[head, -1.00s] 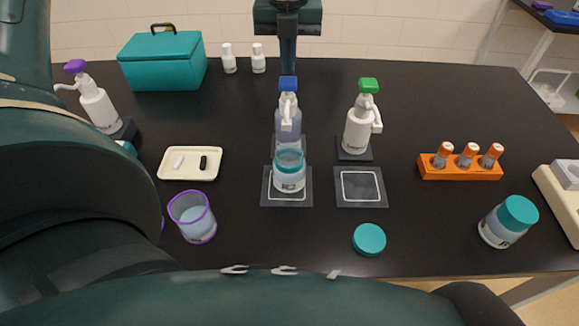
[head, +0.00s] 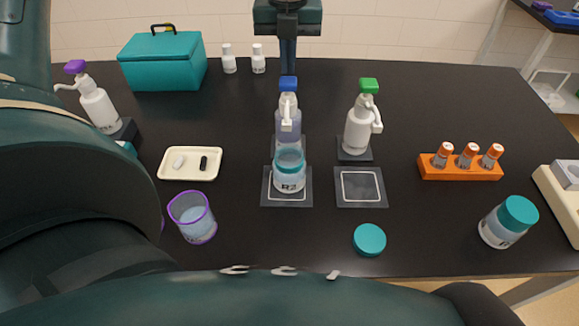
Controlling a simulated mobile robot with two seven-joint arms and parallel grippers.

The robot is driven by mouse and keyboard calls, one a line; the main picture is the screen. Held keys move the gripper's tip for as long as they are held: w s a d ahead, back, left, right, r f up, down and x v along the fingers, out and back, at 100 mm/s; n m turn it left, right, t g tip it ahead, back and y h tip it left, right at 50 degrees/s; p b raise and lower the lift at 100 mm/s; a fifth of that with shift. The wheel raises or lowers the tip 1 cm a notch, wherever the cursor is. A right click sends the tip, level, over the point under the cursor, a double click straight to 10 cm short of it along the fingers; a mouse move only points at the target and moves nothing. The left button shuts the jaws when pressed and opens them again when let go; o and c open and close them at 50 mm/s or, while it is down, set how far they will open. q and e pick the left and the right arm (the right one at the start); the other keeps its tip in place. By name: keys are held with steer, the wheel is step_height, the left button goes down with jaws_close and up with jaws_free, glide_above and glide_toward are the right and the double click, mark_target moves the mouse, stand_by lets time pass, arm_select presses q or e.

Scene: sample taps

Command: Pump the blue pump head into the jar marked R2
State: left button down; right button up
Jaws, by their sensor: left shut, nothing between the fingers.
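The blue pump head (head: 288,83) sits on a clear bottle (head: 288,126) of bluish liquid at the middle of the table. Its white spout points toward me. The jar marked R2 (head: 289,183) stands upright on a dark mat (head: 301,200) in front of that bottle, below the spout. It has a teal rim and pale contents. My left gripper (head: 288,68) points down from the top edge, shut and empty, with its fingertips at or just above the blue pump head; I cannot tell whether they touch. My right gripper is not in view.
A green-headed pump (head: 357,128) stands to the right, with an empty mat (head: 361,187) before it. A purple-headed pump (head: 98,108) and a purple-rimmed beaker (head: 193,218) are left. A teal lid (head: 369,240), an orange rack (head: 460,170) and another jar (head: 507,222) are right.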

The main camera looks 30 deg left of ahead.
mark_target(288, 80)
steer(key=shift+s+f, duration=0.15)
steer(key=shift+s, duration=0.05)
arm_select(q)
steer(key=shift+f, duration=0.1)
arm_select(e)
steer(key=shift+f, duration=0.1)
arm_select(q)
steer(key=shift+f+b, duration=0.3)
steer(key=shift+b, duration=0.15)
steer(key=shift+f+b, duration=0.3)
steer(key=shift+b, duration=0.05)
steer(key=shift+f+b, duration=0.9)
steer(key=shift+b, duration=0.05)
steer(key=shift+r, duration=0.1)
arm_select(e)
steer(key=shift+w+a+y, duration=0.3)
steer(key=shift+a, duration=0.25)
arm_select(q)
steer(key=shift+r, duration=0.1)
steer(key=shift+r+p, duration=0.75)
steer(key=shift+r, duration=0.6)
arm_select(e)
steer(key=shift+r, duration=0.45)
